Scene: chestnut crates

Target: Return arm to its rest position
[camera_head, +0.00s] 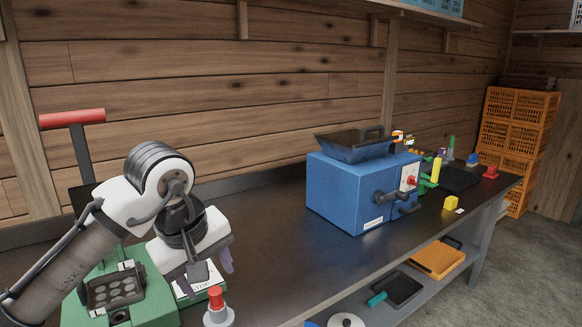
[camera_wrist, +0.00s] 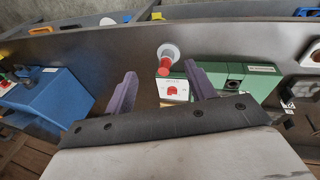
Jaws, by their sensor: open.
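My arm (camera_head: 75,262) reaches in from the left in the head view and bends down over the green machine at the near left of the bench. My gripper (camera_head: 203,279) points downward, and its two purple fingers are spread with nothing held. In the wrist view, my gripper (camera_wrist: 160,72) shows a wide gap between the fingers. A red-topped piece with a round white base (camera_head: 217,316) stands close to the gripper; it also shows between and beyond the fingertips in the wrist view (camera_wrist: 167,51).
The green machine (camera_head: 150,303) with a round-holed plate sits beneath my arm. A red-handled lever (camera_head: 72,118) rises behind. A blue machine (camera_head: 335,195) with a dark hopper stands to the right. The dark bench (camera_head: 265,240) is clear between them. Orange crates (camera_head: 512,130) are stacked at far right.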

